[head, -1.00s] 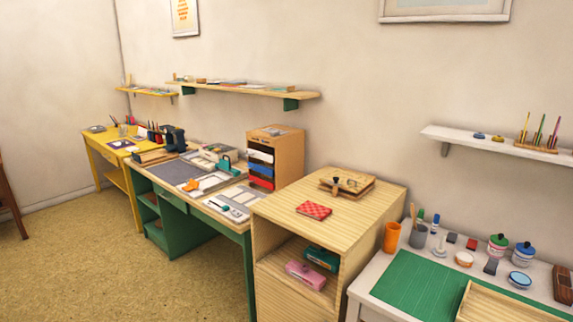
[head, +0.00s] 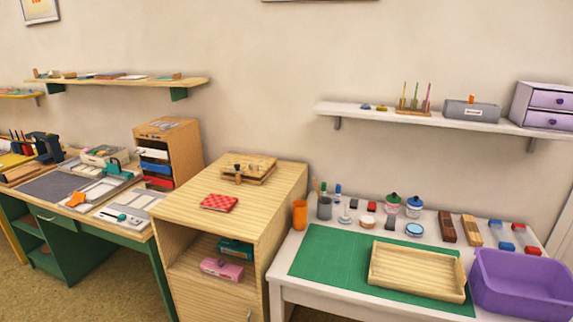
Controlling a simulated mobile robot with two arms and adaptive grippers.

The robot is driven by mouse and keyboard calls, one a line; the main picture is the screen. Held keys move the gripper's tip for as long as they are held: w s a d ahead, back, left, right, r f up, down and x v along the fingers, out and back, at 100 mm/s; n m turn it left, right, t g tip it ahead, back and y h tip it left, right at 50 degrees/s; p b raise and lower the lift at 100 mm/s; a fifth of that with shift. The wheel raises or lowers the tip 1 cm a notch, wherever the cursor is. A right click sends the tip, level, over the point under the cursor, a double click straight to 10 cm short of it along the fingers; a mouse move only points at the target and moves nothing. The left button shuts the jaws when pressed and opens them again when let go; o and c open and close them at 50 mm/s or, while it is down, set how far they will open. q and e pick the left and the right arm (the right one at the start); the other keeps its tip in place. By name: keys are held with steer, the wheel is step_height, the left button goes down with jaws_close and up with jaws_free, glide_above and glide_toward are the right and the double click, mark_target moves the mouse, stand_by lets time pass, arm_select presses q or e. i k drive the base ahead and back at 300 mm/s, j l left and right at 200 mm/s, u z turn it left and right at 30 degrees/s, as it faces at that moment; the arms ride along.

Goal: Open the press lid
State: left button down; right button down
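A small wooden press-like object (head: 249,169) sits on top of the light wood cabinet, near its back edge. It looks like stacked flat boards with small dark fittings on top. Its upper board appears to lie down over the lower one, though it is small in the view. A dark upright device (head: 46,148) stands on the green desk at the far left; I cannot tell whether it is also a press. Neither of my grippers shows in the head view.
The light wood cabinet (head: 262,200) also bears a red patterned notebook (head: 219,202). To its right, a white table holds a green mat (head: 322,258), a wooden tray (head: 418,292) and a purple bin (head: 515,285). The green desk (head: 97,241) stands left. Floor shows at the lower left.

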mark_target(248, 162)
steer(key=i+j+z, duration=0.3)
steer(key=j, duration=0.35)
steer(key=i+j+z, duration=0.1)
steer(key=j, duration=0.2)
steer(key=i+j+z, duration=0.15)
steer(key=j, duration=0.25)
steer(key=i+j+z, duration=0.15)
steer(key=j, duration=0.2)
steer(key=i+j+z, duration=0.15)
steer(key=j, duration=0.2)
